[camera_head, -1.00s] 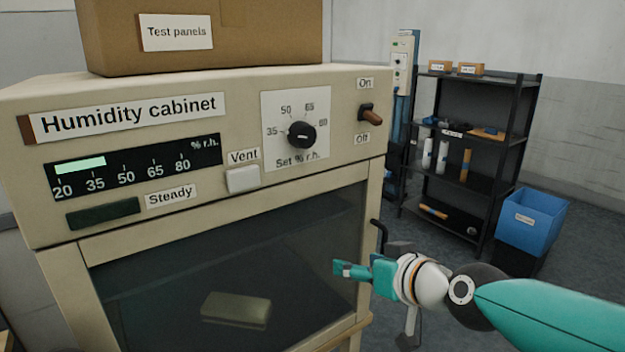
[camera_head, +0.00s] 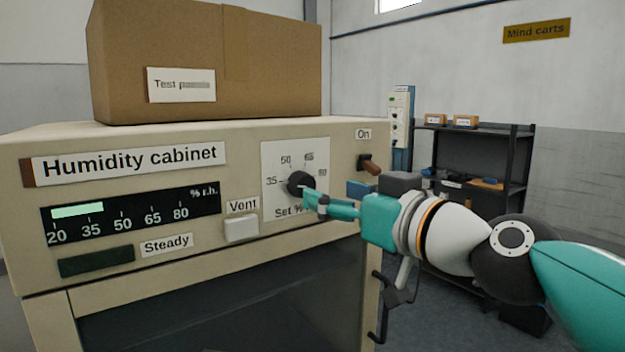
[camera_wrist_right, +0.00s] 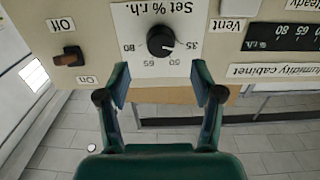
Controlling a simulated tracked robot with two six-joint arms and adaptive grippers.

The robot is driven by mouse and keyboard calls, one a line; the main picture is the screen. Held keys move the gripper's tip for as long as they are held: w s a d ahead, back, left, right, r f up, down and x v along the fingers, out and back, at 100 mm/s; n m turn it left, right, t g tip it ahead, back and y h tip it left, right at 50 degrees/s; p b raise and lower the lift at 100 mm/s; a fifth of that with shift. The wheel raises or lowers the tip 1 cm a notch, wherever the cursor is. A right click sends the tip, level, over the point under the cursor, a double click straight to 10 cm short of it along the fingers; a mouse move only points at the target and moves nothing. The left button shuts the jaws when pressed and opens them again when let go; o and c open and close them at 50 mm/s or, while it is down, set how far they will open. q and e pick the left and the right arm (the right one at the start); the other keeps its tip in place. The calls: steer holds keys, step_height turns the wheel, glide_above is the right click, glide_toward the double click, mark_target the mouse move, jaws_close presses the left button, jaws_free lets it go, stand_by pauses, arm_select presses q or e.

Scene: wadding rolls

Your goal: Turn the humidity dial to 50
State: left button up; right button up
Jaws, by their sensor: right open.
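The humidity dial (camera_head: 299,183) is a black round knob on a white scale plate on the humidity cabinet (camera_head: 300,245). In the right wrist view, upside down, the dial (camera_wrist_right: 160,41) shows a white mark pointing between 35 and 50, nearer 35. My right gripper (camera_head: 333,193) is in front of the plate, its fingers spread. In the wrist view the right gripper (camera_wrist_right: 161,84) is open and empty, its tips on either side of the dial's line and short of it. The display bar (camera_head: 77,211) ends a little past 35. My left gripper is not in view.
A white Vent button (camera_head: 241,228) is at lower left. A dark Steady lamp (camera_head: 97,261) is further left. A cardboard box (camera_head: 250,80) stands on top of the cabinet.

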mark_target(308, 185)
steer(key=p+x, duration=0.1)
steer(key=x, duration=0.5)
steer(key=shift+w+a, duration=0.25)
steer(key=shift+w, duration=0.05)
